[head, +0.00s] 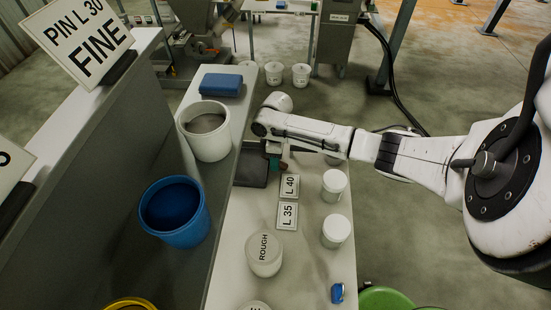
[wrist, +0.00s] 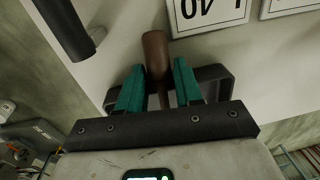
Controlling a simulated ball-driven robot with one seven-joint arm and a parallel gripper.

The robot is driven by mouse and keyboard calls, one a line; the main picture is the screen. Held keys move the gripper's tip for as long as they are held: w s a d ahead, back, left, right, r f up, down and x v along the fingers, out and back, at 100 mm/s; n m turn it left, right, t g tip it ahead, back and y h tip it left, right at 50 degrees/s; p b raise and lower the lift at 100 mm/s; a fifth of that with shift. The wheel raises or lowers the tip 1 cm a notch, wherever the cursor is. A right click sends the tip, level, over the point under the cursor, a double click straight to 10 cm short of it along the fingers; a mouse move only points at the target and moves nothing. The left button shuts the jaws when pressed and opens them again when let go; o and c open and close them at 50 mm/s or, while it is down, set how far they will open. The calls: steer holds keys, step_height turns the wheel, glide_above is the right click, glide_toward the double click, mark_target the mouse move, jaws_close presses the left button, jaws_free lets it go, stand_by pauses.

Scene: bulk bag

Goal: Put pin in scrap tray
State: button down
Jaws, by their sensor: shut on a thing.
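My gripper (head: 275,163) is low over the bench, just right of a dark flat tray (head: 250,170). In the wrist view my gripper (wrist: 158,82) has its teal fingers closed on a brown pin (wrist: 155,52), which sticks out past the fingertips. In the head view the pin is mostly hidden by the gripper. The dark tray carries no label that I can read. I cannot tell from the wrist view whether the pin touches anything.
Cards L 40 (head: 290,186) and L 35 (head: 287,216) lie near the gripper. White jars (head: 334,184) stand to the right, a ROUGH jar (head: 265,256) in front. A white bucket (head: 205,132) and blue bucket (head: 174,212) stand left. A small blue object (head: 337,293) lies at front right.

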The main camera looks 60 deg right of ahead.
steer(key=shift+f, duration=0.2)
steer(key=c, duration=0.8)
jaws_free()
steer(key=shift+o, duration=0.2)
steer(key=shift+b, duration=0.45)
step_height(320, 180, up, 11)
steer(key=shift+d+f, duration=0.1)
